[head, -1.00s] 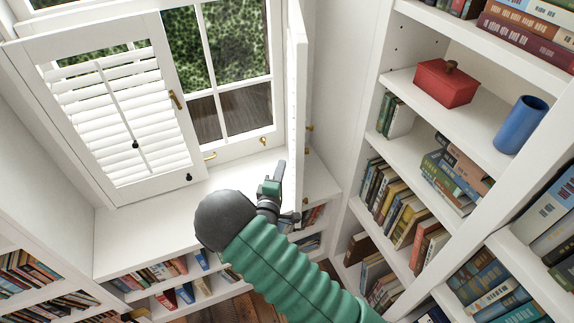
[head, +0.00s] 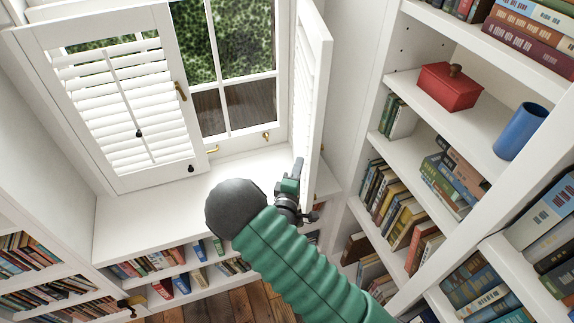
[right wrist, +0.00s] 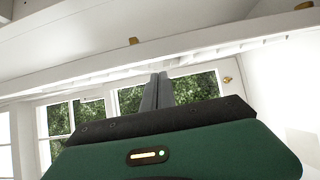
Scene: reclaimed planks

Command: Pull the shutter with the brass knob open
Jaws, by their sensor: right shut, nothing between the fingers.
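The right-hand white shutter (head: 312,85) stands swung out from the window, its louvred inner side turned partly to the left. I see no brass knob on it in the head view. My right gripper (head: 299,164) is at the lower part of this shutter, on its window side, close to the panel; I cannot tell whether it touches. Its fingers (right wrist: 156,90) are shut and empty. In the right wrist view, a long white panel edge crosses above the fingers. My left gripper is not in view.
The window (head: 235,60) is behind, with a brass handle (head: 212,149) and a catch (head: 266,135). A white sill (head: 150,220) lies below, clear. Shelves at right hold books, a red box (head: 449,86) and a blue vase (head: 520,128).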

